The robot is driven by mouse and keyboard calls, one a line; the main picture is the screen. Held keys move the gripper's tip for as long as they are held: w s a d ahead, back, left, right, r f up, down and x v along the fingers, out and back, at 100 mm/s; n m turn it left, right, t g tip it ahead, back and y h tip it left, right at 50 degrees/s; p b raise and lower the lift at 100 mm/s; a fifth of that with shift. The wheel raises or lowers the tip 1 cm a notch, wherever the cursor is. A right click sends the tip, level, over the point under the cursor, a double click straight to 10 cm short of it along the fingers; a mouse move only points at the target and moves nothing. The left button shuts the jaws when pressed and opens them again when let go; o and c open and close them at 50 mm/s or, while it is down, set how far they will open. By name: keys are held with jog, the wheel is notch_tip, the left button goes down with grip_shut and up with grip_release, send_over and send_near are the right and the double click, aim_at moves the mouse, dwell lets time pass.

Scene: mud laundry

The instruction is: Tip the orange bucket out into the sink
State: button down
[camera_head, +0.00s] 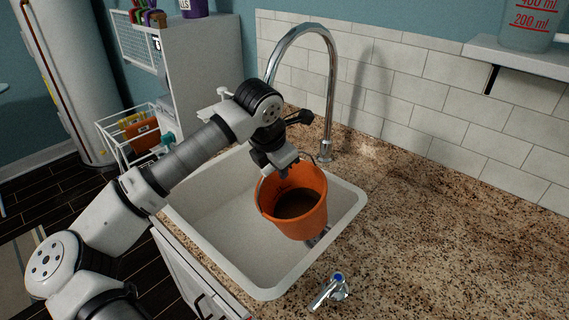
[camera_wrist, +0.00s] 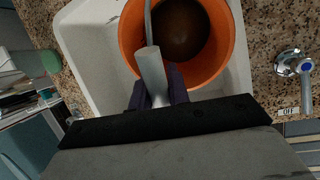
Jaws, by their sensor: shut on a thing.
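The orange bucket (camera_head: 297,222) hangs over the right part of the white sink (camera_head: 222,217), slightly tilted, with dark brown contents showing inside. In the wrist view the bucket (camera_wrist: 221,67) fills the upper middle, with its brown contents at the bottom. My gripper (camera_head: 280,168) is at the bucket's rim on the far side from the head camera. In the wrist view my gripper (camera_wrist: 160,88) is shut on the bucket's grey handle (camera_wrist: 150,72). Whether the bucket touches the sink is hard to tell.
A tall curved faucet (camera_head: 328,100) rises behind the sink. A tap handle with a blue mark (camera_head: 330,290) sits at the front right. The speckled counter (camera_head: 430,215) to the right is clear. A white wire basket (camera_head: 130,135) stands left.

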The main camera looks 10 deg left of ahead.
aim_at(260, 172)
jog(key=shift+s+a, duration=0.15)
jog(key=shift+f+b, duration=0.1)
jog(key=shift+b, duration=0.3)
jog(key=shift+s+a+t+h+b, duration=0.5)
jog(key=shift+s+b, duration=0.05)
jog(key=shift+b, duration=0.65)
jog(key=shift+s+a+b, duration=0.15)
jog(key=shift+b, duration=0.2)
jog(key=shift+s+a+r+t+h+b, duration=0.15)
jog(key=shift+r+t+h+b, duration=0.1)
jog(key=shift+t+h+b, duration=0.1)
jog(key=shift+s+a+f+t+b, duration=0.1)
jog(key=shift+s+a+t+b, duration=0.2)
jog(key=shift+b, duration=0.65)
jog(key=shift+s+a+r+t+h+b, duration=0.3)
jog(key=shift+h+b, duration=0.25)
jog(key=shift+b, duration=0.45)
jog(key=shift+s+a+f+n+t+h+b, duration=0.25)
jog(key=shift+s+a+t+b, duration=0.25)
jog(key=shift+b, duration=1.2)
jog(key=shift+s+a+r+h, duration=0.1)
jog(key=shift+s+r+h, duration=0.05)
jog(key=shift+r+h, duration=0.1)
